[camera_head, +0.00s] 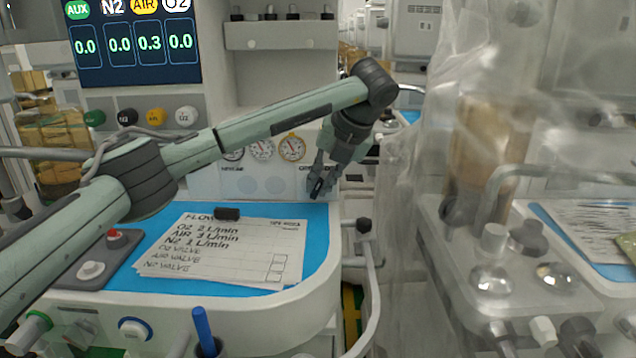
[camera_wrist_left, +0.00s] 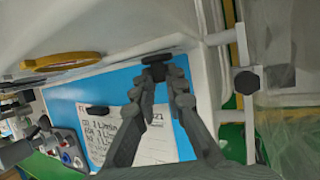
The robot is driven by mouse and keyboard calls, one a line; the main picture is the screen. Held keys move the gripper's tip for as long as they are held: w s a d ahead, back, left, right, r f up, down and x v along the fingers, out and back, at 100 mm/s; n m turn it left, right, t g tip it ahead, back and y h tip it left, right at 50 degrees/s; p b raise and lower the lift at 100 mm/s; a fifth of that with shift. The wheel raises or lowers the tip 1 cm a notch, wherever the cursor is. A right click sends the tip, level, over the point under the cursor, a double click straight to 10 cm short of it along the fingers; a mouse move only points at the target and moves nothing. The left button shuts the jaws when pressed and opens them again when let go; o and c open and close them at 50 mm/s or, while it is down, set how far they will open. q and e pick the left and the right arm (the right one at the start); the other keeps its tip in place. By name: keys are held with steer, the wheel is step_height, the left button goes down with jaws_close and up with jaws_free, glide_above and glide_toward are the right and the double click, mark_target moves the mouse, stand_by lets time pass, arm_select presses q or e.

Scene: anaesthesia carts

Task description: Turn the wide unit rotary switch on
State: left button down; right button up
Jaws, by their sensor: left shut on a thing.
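The wide unit stands at the left, with a white gauge panel (camera_head: 270,180) above a blue worktop (camera_head: 318,225). My left gripper (camera_head: 318,187) reaches across to the lower right part of this panel, pointing down. In the left wrist view its fingers (camera_wrist_left: 160,76) close together at a small dark knob (camera_wrist_left: 155,62) by the white panel, above the blue worktop. The knob appears to be the rotary switch, and the gripper is shut on it. The fingers hide part of the knob, and its marking and turned position cannot be read. My right gripper is not in view.
A paper with handwritten flow values (camera_head: 225,245) lies on the worktop. A side rail with a black knob (camera_head: 364,226) runs along the unit's right edge. A plastic-draped second unit (camera_head: 480,235) stands at the right. A blue pen (camera_head: 203,328) stands at the front.

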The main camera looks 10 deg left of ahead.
arm_select(q)
steer(key=shift+d+f+m+y, duration=0.1)
steer(key=shift+d+m+y, duration=0.05)
steer(key=shift+y, duration=0.55)
steer(key=shift+d+m+y, duration=0.1)
steer(key=shift+m+y, duration=0.05)
steer(key=shift+y, duration=0.55)
steer(key=c, duration=1.6)
jaws_free()
steer(key=shift+o, duration=0.2)
step_height(320, 180, up, 10)
